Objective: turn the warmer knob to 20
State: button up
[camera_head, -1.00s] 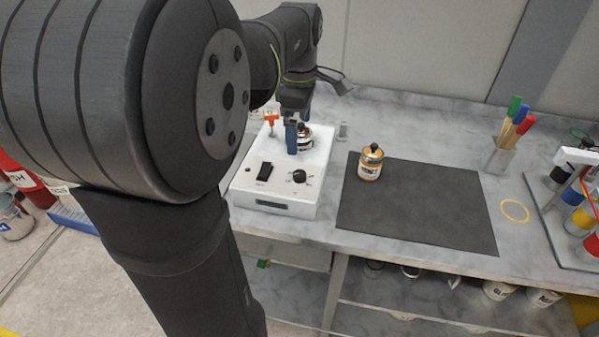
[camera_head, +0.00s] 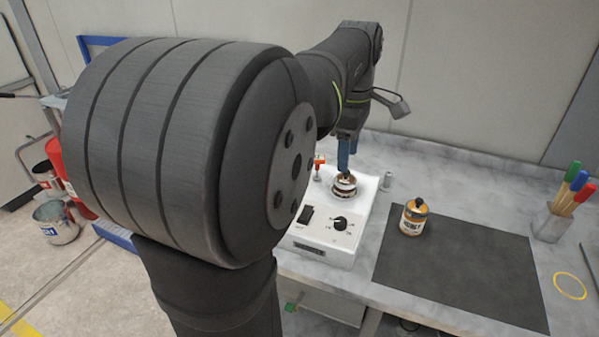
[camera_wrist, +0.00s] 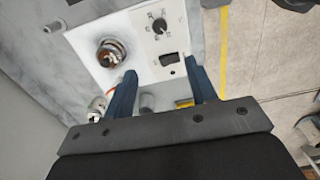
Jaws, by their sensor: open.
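The warmer is a white box (camera_head: 318,245) on the bench. Its black knob (camera_head: 340,223) is on the front part of the top, right of a black rocker switch (camera_head: 306,215). The knob also shows in the wrist view (camera_wrist: 160,26), with small marks around it too small to read.
A second jar (camera_head: 413,216) stands at the left edge of a dark mat (camera_head: 465,265). A small grey cylinder (camera_head: 386,181) and an orange-topped item (camera_head: 319,168) are near the warmer. A holder with coloured handles (camera_head: 550,222) is at right.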

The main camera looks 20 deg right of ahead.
jog(key=w+f+m+g, duration=0.2)
jog(key=w+m+g, duration=0.2)
jog(key=w+m, duration=0.25)
jog(key=m, duration=0.2)
send_near(340, 220)
jog(key=x, duration=0.8)
jog(key=shift+s+f, duration=0.1)
jog(key=shift+f, duration=0.1)
jog(key=c, duration=1)
